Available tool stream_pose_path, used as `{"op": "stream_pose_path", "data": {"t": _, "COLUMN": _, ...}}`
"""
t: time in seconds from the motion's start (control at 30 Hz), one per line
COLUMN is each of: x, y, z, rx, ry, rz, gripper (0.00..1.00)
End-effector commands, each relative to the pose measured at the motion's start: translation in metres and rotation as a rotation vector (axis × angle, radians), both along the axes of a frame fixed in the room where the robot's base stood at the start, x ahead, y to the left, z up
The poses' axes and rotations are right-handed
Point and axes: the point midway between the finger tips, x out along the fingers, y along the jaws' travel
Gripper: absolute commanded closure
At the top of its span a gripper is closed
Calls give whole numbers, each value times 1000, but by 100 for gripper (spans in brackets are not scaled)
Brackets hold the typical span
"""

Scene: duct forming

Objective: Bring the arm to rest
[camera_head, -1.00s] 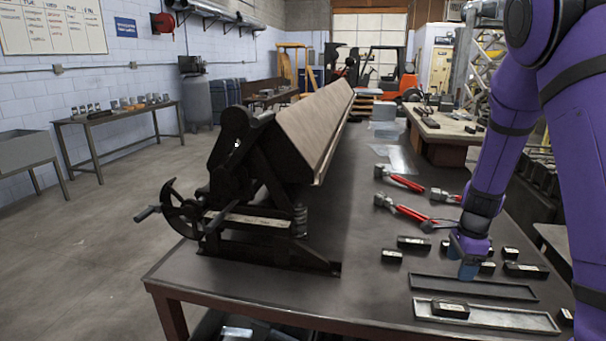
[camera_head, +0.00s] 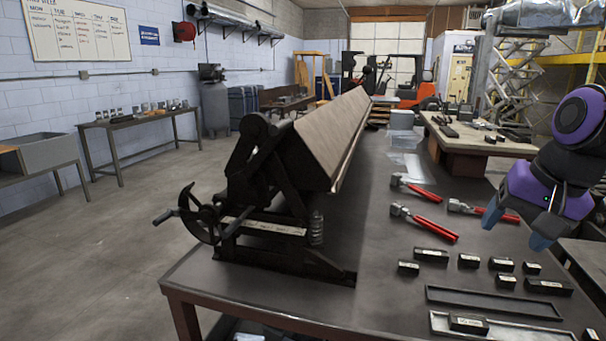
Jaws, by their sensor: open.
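My gripper (camera_head: 515,228), purple with blue fingertips, hangs at the right of the head view, above the right part of the work table (camera_head: 375,285). Its fingers are apart with nothing seen between them. It is clear of the table top and of the black blocks below it. My purple arm comes in from the right edge and is mostly out of view.
A black bending brake (camera_head: 262,200) stands on the table's left. Several small black blocks (camera_head: 431,255) and two shallow trays (camera_head: 490,300) lie at the front right. A steel bench (camera_head: 140,123) stands by the wall.

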Motion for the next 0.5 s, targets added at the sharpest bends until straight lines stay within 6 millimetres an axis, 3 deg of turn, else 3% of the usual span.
{"op": "stream_pose_path", "data": {"t": 0.3, "x": -72, "y": 14, "z": 31, "rx": -198, "ry": -133, "rz": 315, "gripper": 32}}
{"op": "stream_pose_path", "data": {"t": 0.5, "x": -96, "y": 17, "z": 36, "rx": -284, "ry": -167, "rz": 417, "gripper": 32}}
